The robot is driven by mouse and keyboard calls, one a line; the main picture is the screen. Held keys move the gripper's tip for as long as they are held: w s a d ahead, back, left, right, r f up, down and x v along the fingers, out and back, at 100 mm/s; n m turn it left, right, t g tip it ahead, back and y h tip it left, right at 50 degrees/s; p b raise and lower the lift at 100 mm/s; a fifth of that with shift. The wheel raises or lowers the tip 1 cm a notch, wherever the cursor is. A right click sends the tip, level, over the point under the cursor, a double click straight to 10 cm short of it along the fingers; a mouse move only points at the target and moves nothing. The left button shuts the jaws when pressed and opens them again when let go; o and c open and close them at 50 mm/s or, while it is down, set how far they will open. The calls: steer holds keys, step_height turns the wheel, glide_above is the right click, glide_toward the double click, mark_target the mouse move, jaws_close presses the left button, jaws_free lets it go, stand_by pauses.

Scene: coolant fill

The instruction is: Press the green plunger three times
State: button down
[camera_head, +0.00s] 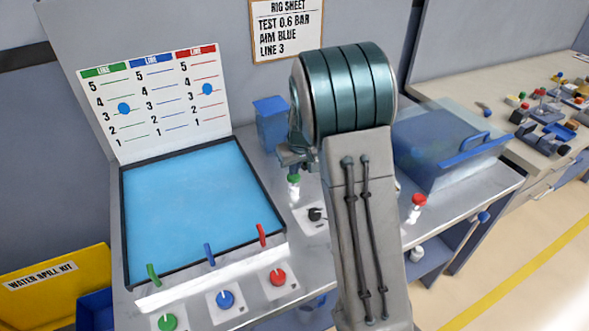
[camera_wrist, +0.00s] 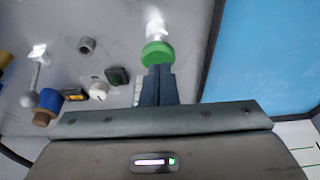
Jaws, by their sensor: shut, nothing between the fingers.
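The green plunger (camera_head: 293,179) stands on the metal bench, right of the blue panel, with a pale stem below its green cap. In the wrist view the green cap (camera_wrist: 157,48) is just beyond my fingertips, which overlap its near edge. My gripper (camera_head: 293,167) is shut and empty, pointing down right above the cap. In the wrist view the two dark fingers of my gripper (camera_wrist: 158,70) lie together. I cannot tell whether they touch the cap.
A black knob (camera_head: 315,214) sits in front of the plunger; a red button (camera_head: 419,200) stands farther right. Green (camera_head: 167,322), blue (camera_head: 226,299) and red (camera_head: 277,277) knobs line the front edge. A blue bin (camera_head: 271,121) stands behind. My arm hides the bench middle.

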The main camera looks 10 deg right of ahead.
steer(key=b+v, duration=0.2)
steer(key=v, duration=0.8)
steer(key=shift+r, duration=0.4)
steer(key=s+r+m, duration=0.1)
steer(key=s+m, duration=0.1)
steer(key=s, duration=2.6)
steer(key=shift+a+m+h, duration=0.3)
steer(key=shift+a+h, duration=0.1)
steer(key=shift+a, duration=0.1)
steer(key=shift+s+r, duration=0.1)
